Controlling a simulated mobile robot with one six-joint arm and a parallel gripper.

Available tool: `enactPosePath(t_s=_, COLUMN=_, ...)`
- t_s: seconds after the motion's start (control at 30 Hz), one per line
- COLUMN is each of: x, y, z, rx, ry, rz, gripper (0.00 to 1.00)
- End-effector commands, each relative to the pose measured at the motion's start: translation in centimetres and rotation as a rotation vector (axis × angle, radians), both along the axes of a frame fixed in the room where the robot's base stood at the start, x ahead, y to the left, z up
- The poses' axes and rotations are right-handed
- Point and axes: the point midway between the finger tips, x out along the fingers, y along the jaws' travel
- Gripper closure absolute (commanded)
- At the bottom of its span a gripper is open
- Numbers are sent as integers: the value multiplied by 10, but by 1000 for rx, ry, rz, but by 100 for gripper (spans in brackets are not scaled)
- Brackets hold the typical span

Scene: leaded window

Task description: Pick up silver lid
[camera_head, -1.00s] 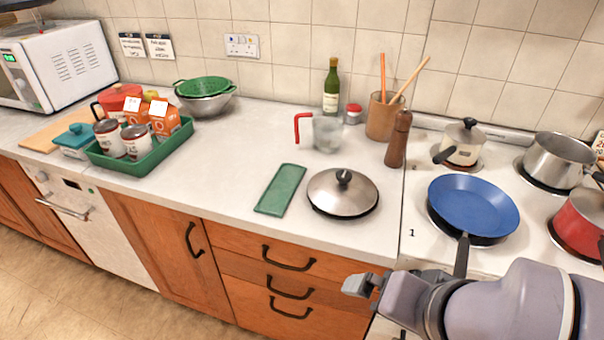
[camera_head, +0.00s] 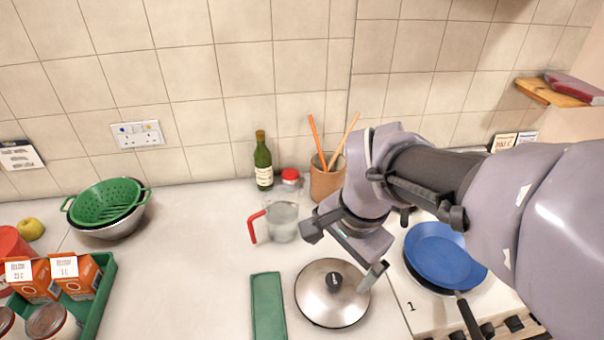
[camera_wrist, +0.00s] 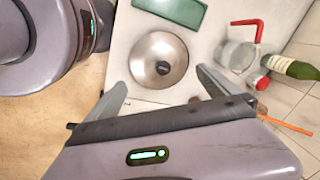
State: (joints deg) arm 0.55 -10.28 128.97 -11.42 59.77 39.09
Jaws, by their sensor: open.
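The silver lid (camera_head: 318,298) is round, with a black knob (camera_head: 333,281) on top, and lies on the white counter. In the wrist view the lid (camera_wrist: 148,52) shows whole, with its knob (camera_wrist: 163,68) facing the camera. My gripper (camera_head: 342,250) is open and empty, above and slightly behind the lid in the head view. In the wrist view my gripper (camera_wrist: 160,85) has its fingers spread wide, with the lid beyond and between them. The fingers appear apart from the lid. The lid's right edge is close to a fingertip in the head view.
A glass jug (camera_head: 282,222) with a red handle, a bottle (camera_head: 263,163) and a utensil pot (camera_head: 326,180) stand behind. A blue pan (camera_head: 440,252) sits on the stove at right.

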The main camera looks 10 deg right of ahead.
Motion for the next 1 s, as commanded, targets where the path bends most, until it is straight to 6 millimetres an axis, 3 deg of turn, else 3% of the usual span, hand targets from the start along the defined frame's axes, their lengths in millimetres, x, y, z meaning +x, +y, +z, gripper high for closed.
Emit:
enactPosePath(t_s=0.03, x=9, y=-3, z=20, rx=-1, ry=40, rz=-56, gripper=0)
enactPosePath(t_s=0.1, x=21, y=-7, z=27, rx=-6, ry=92, rz=-145, gripper=0)
enactPosePath(t_s=0.3, x=42, y=-15, z=27, rx=-29, ry=186, rz=-326, gripper=0)
enactPosePath(t_s=0.37, x=43, y=-16, z=14, rx=-32, ry=191, rz=-338, gripper=0)
enactPosePath(t_s=0.63, x=42, y=-16, z=-71, rx=-32, ry=193, rz=-338, gripper=0)
enactPosePath(t_s=0.87, x=42, y=-15, z=-104, rx=-31, ry=190, rz=-338, gripper=0)
enactPosePath(t_s=1.0, x=41, y=-13, z=-134, rx=-31, ry=191, rz=-337, gripper=0)
